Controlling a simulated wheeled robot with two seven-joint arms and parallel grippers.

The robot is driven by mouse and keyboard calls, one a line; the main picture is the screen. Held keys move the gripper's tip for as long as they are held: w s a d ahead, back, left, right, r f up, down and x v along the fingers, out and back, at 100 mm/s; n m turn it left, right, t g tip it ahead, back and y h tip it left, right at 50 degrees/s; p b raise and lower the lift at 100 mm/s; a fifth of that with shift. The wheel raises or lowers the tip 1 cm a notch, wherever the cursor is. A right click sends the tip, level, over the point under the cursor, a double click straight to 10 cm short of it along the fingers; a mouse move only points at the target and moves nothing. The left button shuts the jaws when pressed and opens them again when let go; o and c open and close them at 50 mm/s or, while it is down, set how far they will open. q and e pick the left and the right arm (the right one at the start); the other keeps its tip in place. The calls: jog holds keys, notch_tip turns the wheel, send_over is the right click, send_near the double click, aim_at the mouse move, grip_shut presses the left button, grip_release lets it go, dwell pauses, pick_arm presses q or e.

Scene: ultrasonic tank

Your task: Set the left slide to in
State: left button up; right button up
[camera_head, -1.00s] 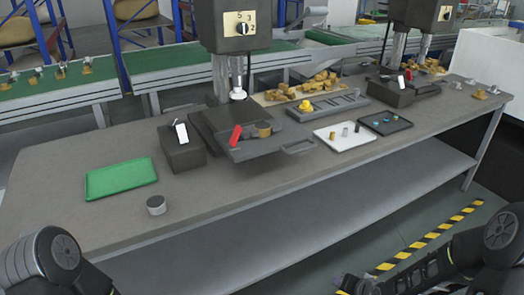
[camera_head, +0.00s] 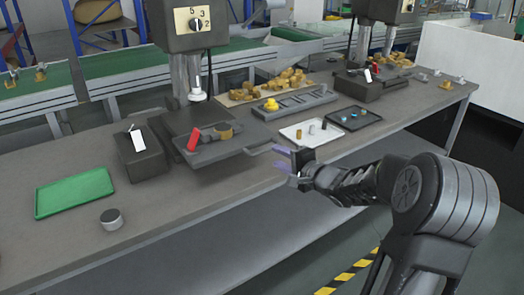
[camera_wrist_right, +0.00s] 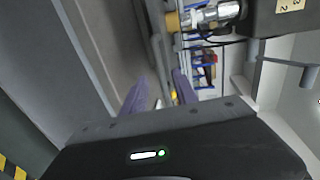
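The left slide (camera_head: 208,156) is a dark plate under the left machine (camera_head: 190,22). It sticks out past the machine's base toward the front of the bench. It carries a red-handled clamp (camera_head: 193,139) and a brass-coloured round part (camera_head: 224,131). Its handle (camera_head: 259,151) projects at the right. My right gripper (camera_head: 279,158) is open, its purple fingers just right of the handle. In the head view I cannot tell whether they touch it. The two fingers, apart, also show in the right wrist view (camera_wrist_right: 158,92). My left gripper is out of view.
A dark box with a white lever (camera_head: 141,160), a green tray (camera_head: 75,193) and a grey cylinder (camera_head: 111,219) stand to the left. A white tray (camera_head: 312,140) and a dark tray (camera_head: 356,127) lie right of the slide. A second machine (camera_head: 386,10) stands further right.

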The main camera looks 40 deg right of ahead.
aim_at(267, 151)
jog(key=shift+b+x, duration=0.4)
jog(key=shift+x, duration=3.5)
jog(key=shift+c, duration=0.2)
grip_shut()
